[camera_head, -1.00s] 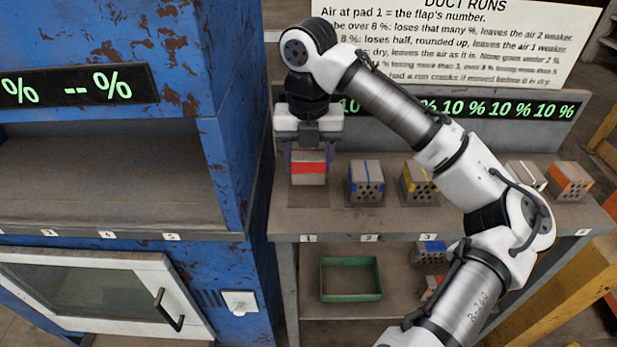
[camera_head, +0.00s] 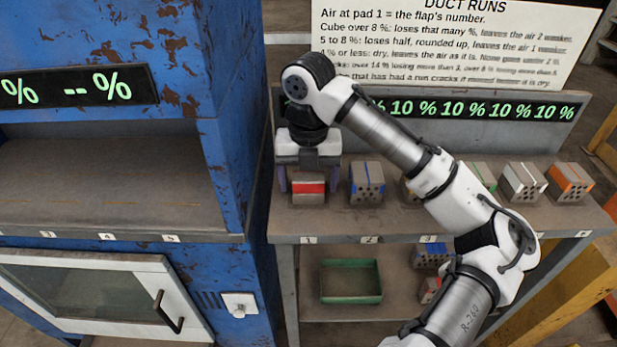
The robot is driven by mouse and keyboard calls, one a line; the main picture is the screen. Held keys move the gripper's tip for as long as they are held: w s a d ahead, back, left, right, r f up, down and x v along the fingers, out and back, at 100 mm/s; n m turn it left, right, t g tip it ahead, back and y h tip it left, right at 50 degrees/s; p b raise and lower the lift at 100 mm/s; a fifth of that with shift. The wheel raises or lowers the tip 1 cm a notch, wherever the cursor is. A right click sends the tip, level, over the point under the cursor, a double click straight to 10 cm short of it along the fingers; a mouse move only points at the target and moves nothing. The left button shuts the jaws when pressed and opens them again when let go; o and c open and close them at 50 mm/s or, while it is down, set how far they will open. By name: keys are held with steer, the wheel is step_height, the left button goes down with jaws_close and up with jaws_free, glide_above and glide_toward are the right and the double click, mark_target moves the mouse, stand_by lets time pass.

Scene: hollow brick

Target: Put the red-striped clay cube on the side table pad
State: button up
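The red-striped clay cube (camera_head: 308,192) sits on the grey bench (camera_head: 395,226), at the spot behind label 1 at the bench's left end. Its red band shows on the upper front. My gripper (camera_head: 309,180) points down over it, with one finger on each side. The fingers are spread wider than the cube, with a gap on either side, so it looks open. The gripper's palm is above the cube and hides part of its top. I cannot pick out which surface is the side table pad.
Along the bench stand several other cubes, including a blue-striped one (camera_head: 367,184), a white-striped one (camera_head: 523,182) and an orange-striped one (camera_head: 570,183). My arm hides part of the row. A green tray (camera_head: 350,297) is on the lower shelf. A blue kiln cabinet (camera_head: 240,130) stands close on the left.

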steer(key=shift+r, duration=0.1)
step_height(320, 180, up, 12)
steer(key=shift+p, duration=0.4)
stand_by(0.7)
